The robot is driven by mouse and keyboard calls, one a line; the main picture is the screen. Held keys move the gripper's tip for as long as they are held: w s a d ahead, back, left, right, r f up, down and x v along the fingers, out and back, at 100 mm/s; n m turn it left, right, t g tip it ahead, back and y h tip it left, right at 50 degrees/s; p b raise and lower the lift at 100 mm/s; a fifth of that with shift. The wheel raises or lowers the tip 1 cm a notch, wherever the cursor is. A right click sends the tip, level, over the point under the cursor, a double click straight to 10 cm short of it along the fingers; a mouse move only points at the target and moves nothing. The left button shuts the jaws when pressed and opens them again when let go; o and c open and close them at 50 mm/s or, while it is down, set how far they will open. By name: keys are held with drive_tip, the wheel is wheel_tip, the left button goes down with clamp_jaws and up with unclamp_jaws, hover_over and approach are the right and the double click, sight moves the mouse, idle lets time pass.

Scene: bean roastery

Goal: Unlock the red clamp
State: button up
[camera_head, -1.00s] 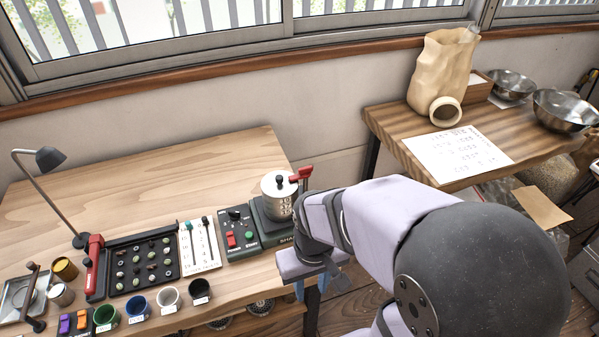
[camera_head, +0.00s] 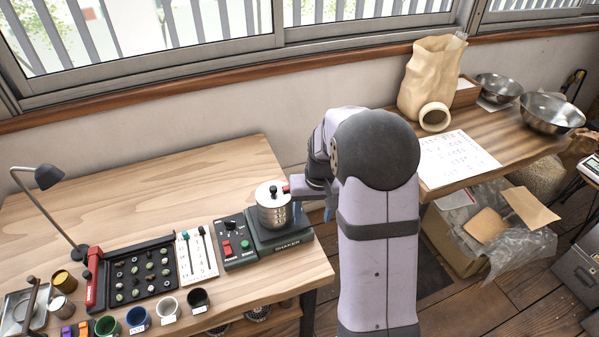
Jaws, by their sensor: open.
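The red clamp (camera_head: 286,189) is at the top right edge of a silver lidded canister (camera_head: 272,209) on the shaker base. Only a small red piece of it shows; my gripper and arm hide the rest, so I cannot tell its lever's angle. My gripper (camera_head: 313,211) is just right of the canister and clamp, its bluish fingers pointing down and apart. It is open and holds nothing that I can see. I cannot tell whether it touches the clamp.
The shaker's control box (camera_head: 233,242) stands left of the canister. A bean tray (camera_head: 140,270) with a red-handled part (camera_head: 93,275), a white slider card (camera_head: 197,254) and several cups are further left. The table (camera_head: 170,190) is clear behind them. A second table (camera_head: 485,155) stands at right.

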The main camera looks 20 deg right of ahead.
drive_tip(key=w+d+r+n+t, duration=0.1)
drive_tip(key=w+r+n+t, duration=0.1)
drive_tip(key=w+r, duration=0.6)
drive_tip(key=shift+w+d+n+t, duration=0.4)
drive_tip(key=shift+w+t, duration=0.3)
drive_tip(key=shift+w, duration=0.9)
drive_tip(key=shift+f, duration=0.15)
drive_tip(key=shift+p+x, duration=1.3)
drive_tip(key=shift+x, duration=2.3)
drive_tip(key=shift+c, duration=0.3)
